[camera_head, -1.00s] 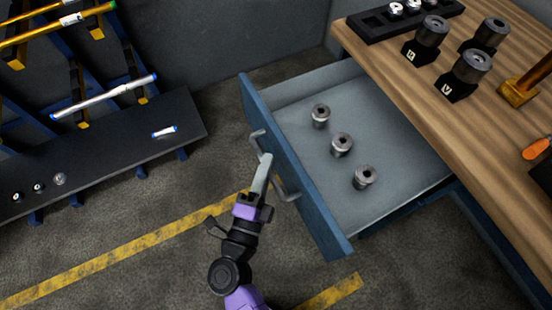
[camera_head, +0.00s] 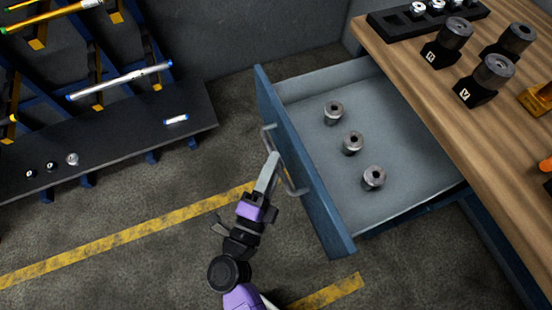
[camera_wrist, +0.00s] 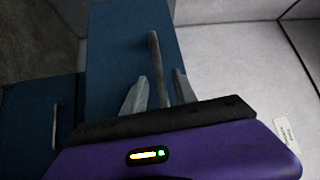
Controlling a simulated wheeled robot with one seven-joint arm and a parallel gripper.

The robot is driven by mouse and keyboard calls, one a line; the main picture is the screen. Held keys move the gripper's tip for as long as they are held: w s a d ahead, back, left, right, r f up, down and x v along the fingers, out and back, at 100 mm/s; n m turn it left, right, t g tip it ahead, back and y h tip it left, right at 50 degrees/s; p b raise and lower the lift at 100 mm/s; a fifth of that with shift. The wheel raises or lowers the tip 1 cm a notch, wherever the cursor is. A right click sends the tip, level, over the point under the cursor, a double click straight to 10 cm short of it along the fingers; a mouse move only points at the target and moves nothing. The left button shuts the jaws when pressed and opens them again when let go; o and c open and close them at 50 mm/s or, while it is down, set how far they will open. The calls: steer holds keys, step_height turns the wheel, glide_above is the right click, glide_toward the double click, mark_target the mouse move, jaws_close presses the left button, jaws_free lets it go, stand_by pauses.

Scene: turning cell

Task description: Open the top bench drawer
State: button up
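The top bench drawer (camera_head: 300,160) is pulled well out of the bench, its blue front standing clear of the worktop and its grey inside showing. Its bar handle (camera_head: 292,183) is on the front's outer face and also shows in the wrist view (camera_wrist: 157,65). My gripper (camera_head: 273,162) is at this handle, reaching in from below. In the wrist view my two fingers (camera_wrist: 158,80) stand apart, one on each side of the bar, with a narrow gap visible on both sides. Contact with the bar does not show.
Several grey cylindrical parts (camera_head: 352,143) stand in the drawer. The wooden worktop (camera_head: 440,110) carries more parts on black blocks. A dark rack shelf (camera_head: 110,145) is at left. The floor (camera_head: 150,195) between is clear. Another handle (camera_wrist: 55,125) shows on blue in the wrist view.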

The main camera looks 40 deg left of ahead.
steer(key=r+v, duration=0.1)
steer(key=v, duration=0.5)
steer(key=shift+f, duration=0.5)
steer(key=shift+s, duration=0.1)
steer(key=s+d+r+n+y, duration=0.1)
steer(key=d+r+n+y, duration=0.2)
steer(key=r+n+y, duration=0.35)
steer(key=s+d+r+n+g+h, duration=0.1)
steer(key=s+d+n+h, duration=0.1)
steer(key=d, duration=0.9)
steer(key=s+d+r+n+g+h+p, duration=0.1)
steer(key=s+d+h, duration=0.4)
steer(key=d, duration=0.6)
steer(key=s+d+r+n+g+h, duration=0.2)
steer(key=s+d+r+n+h, duration=0.1)
steer(key=d, duration=0.8)
steer(key=shift+s+n+h+p, duration=0.4)
steer(key=shift+s+n+h, duration=0.05)
steer(key=shift+s+h, duration=0.3)
steer(key=shift+d, duration=0.15)
